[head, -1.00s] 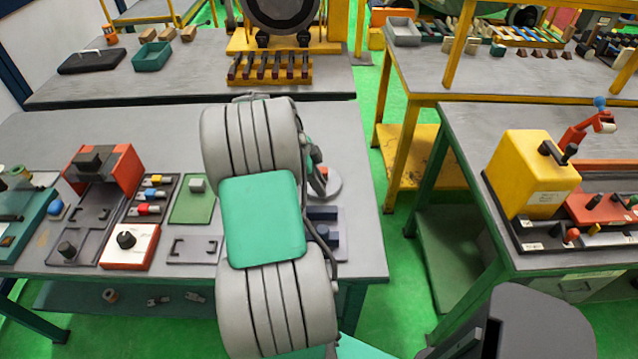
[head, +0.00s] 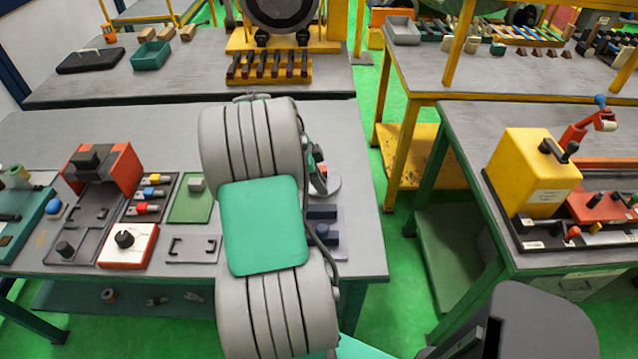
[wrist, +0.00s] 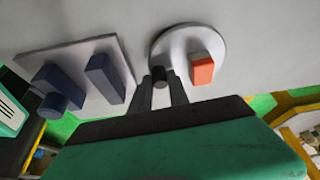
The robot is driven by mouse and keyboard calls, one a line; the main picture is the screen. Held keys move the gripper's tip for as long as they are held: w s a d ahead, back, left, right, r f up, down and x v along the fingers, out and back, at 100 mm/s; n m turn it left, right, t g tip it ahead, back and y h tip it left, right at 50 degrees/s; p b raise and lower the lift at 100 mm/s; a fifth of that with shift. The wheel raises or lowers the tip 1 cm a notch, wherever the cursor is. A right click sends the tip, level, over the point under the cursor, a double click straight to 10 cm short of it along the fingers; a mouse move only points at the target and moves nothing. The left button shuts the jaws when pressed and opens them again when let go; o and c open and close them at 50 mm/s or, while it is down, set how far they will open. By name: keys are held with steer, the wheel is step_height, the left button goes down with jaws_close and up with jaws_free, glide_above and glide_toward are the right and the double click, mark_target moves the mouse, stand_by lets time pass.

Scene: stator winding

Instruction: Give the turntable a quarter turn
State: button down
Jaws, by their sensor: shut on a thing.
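The turntable (wrist: 185,50) is a round pale grey disc in the upper middle of the wrist view. My gripper (wrist: 161,88) is shut on the peg, one finger on each side. In the head view only the right part of the turntable (head: 333,186) shows at the right end of the near bench; my arm hides the rest and the gripper.
A grey plate with dark blue blocks (wrist: 104,78) stands beside the turntable. On the near bench (head: 365,240) are a red fixture (head: 125,165), a dial box (head: 130,245) and a green mat (head: 190,205). A yellow machine (head: 533,175) stands on the right bench.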

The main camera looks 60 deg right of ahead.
mark_target(336, 177)
steer(key=shift+s+d+n+t+h+b, duration=0.25)
steer(key=shift+n+b, duration=0.25)
steer(key=shift+n, duration=0.25)
steer(key=shift+s+d+n+t+h+b, duration=0.25)
steer(key=shift+n+b, duration=0.25)
steer(key=shift+n, duration=0.3)
steer(key=shift+s+d+n+t+h+b, duration=0.1)
steer(key=shift+s+n+t+h+b, duration=0.15)
steer(key=shift+n+b, duration=0.4)
steer(key=shift+s+d+n+t+h+b, duration=0.1)
steer(key=shift+s+d+n+t+b, duration=0.15)
steer(key=shift+n, duration=0.4)
steer(key=shift+s+d+n+t+h+b, duration=0.1)
steer(key=shift+d+n+t+b, duration=0.15)
steer(key=shift+n, duration=0.45)
steer(key=shift+s+d+n+t+h+b, duration=0.15)
steer(key=shift+n+b, duration=0.2)
steer(key=shift+n, duration=0.3)
steer(key=shift+s+d+n+t+b, duration=0.1)
steer(key=shift+d+n+t+b, duration=0.3)
steer(key=shift+n, duration=0.7)
steer(key=shift+s+d+n+t+b, duration=0.1)
steer(key=shift+d+n+t+b, duration=0.3)
steer(key=shift+n, duration=0.7)
steer(key=shift+w+d+n+t+b, duration=0.15)
steer(key=shift+d+n+t, duration=0.2)
steer(key=shift+n, duration=0.45)
steer(key=shift+d+n+t+b, duration=0.15)
steer(key=shift+d+n+t, duration=0.2)
steer(key=shift+n, duration=0.85)
